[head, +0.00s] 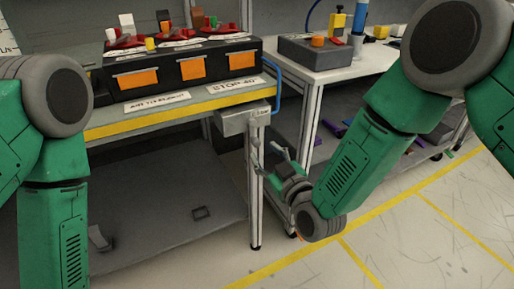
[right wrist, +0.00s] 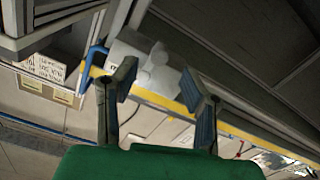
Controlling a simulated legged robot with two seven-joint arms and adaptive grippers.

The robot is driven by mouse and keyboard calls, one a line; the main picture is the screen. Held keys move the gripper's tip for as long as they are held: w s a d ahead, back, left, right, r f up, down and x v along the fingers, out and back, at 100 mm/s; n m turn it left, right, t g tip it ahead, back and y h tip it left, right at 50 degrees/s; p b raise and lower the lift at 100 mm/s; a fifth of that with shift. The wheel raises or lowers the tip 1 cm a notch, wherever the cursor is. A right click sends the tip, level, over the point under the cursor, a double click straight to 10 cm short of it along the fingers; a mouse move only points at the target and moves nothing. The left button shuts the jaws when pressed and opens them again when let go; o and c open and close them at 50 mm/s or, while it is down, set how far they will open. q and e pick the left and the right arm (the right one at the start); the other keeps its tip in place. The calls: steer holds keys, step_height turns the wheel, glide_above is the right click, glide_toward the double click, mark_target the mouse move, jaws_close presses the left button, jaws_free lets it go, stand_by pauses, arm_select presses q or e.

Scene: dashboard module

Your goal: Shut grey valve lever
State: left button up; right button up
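A light grey box (head: 238,120) is fixed at the table's front right corner, by the leg. A pale rounded grey part, perhaps the valve lever (right wrist: 155,62), sits on the box in the right wrist view; its exact setting cannot be told. My right gripper (head: 268,156) is just below and right of the box in the head view. It is open and empty, and in the right wrist view its two fingers (right wrist: 158,72) are spread with the grey part showing between them. My left arm shows at the left edge, but its gripper is out of view.
A black dashboard box (head: 185,70) with orange panels and red-based levers stands on the yellow-edged table (head: 180,113). A blue handle (head: 277,88) curves at the table's right end. A white table (head: 342,78) stands to the right. The floor in front is clear.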

mark_target(257, 145)
steer(key=b+x, duration=0.1)
steer(key=x, duration=0.4)
jaws_close()
